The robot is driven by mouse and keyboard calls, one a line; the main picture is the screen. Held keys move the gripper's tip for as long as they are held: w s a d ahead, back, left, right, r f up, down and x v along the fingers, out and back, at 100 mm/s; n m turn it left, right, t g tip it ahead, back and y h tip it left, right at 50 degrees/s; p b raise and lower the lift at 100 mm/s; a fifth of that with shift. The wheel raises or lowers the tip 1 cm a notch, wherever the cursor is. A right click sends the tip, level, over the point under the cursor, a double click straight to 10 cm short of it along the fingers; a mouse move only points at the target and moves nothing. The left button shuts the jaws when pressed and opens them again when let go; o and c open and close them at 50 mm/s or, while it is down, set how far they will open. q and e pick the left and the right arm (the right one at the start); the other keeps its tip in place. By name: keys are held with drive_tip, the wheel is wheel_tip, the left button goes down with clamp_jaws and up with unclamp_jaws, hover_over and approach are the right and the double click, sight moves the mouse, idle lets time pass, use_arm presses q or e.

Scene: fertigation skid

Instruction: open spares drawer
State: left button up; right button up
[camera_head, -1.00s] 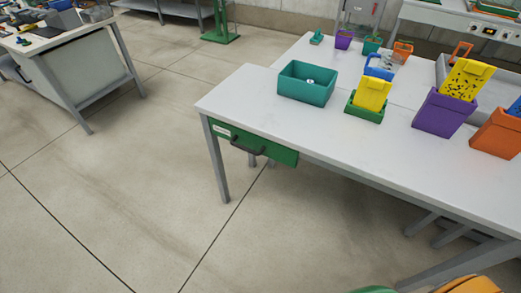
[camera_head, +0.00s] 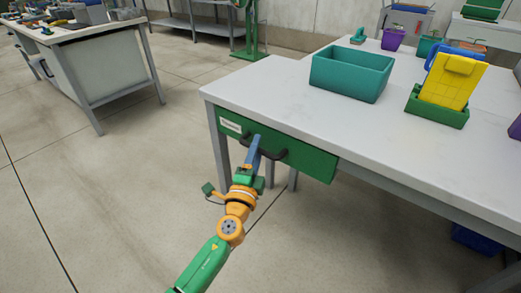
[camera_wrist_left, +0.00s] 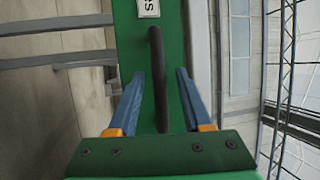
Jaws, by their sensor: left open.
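The spares drawer is the green drawer (camera_head: 313,160) under the near-left end of the white-topped table, its front flush beneath the top. It carries a white label (camera_head: 230,125), only partly legible, and a dark bar handle (camera_head: 277,155). My left gripper (camera_head: 256,142) is at the handle, its blue fingers pointing at the drawer front. In the left wrist view, the open fingers (camera_wrist_left: 160,75) stand on either side of the handle (camera_wrist_left: 158,60), with gaps on both sides. The drawer's inside is hidden. My right gripper is not in view.
On the table (camera_head: 290,100) stand an open teal bin (camera_head: 350,75) and a green tray (camera_head: 436,110) with a yellow piece (camera_head: 452,82) upright in it. Another bench (camera_head: 100,75) stands at the left. The floor before the drawer is clear apart from my arm.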

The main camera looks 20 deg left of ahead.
use_arm(q)
drive_tip(key=shift+w, duration=0.2)
clamp_jaws()
idle(1.3)
